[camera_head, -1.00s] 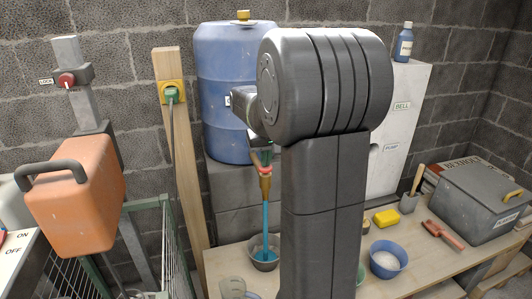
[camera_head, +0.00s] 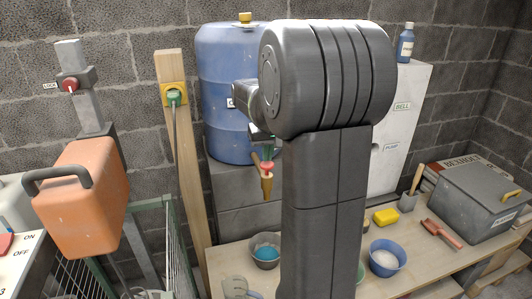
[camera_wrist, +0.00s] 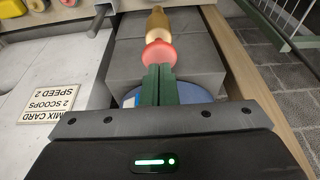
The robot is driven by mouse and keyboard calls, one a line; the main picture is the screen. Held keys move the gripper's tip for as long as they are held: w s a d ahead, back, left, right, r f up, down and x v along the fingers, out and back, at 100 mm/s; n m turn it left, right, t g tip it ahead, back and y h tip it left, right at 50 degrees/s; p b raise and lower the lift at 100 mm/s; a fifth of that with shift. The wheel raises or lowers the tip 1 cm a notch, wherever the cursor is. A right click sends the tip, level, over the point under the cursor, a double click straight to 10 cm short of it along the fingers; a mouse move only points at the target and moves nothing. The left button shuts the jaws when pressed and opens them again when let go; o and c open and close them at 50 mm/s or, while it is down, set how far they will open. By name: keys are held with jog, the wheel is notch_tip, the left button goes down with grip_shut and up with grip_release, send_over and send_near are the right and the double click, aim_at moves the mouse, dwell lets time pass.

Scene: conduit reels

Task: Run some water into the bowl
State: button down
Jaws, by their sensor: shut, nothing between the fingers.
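No stream runs from the tap now. The tap's red part (camera_head: 267,165) also shows as a red knob in the wrist view (camera_wrist: 158,53), with the brass part (camera_wrist: 158,20) beyond it. My gripper (camera_head: 266,153) is at the tap, partly hidden by my arm. In the wrist view its green fingers (camera_wrist: 158,80) are shut together, empty, with the tips at the red knob; I cannot tell whether they touch it.
A wooden post (camera_head: 185,150) stands left of the drum.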

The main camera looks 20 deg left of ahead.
jog(key=v, duration=1.1)
jog(key=shift+w+r+b, duration=0.15)
jog(key=shift+w+b, duration=0.05)
jog(key=shift+b, duration=0.1)
jog(key=shift+a, duration=0.15)
jog(key=b, duration=0.1)
send_over(268, 164)
jog(key=f, duration=0.7)
jog(key=shift+s+f, duration=0.25)
jog(key=shift+f, duration=0.15)
jog(key=shift+w+f+b, duration=0.1)
jog(key=shift+f+b, duration=0.1)
jog(key=shift+b, duration=0.45)
jog(key=shift+r, duration=0.2)
jog(key=v, duration=0.8)
jog(key=shift+r, duration=0.1)
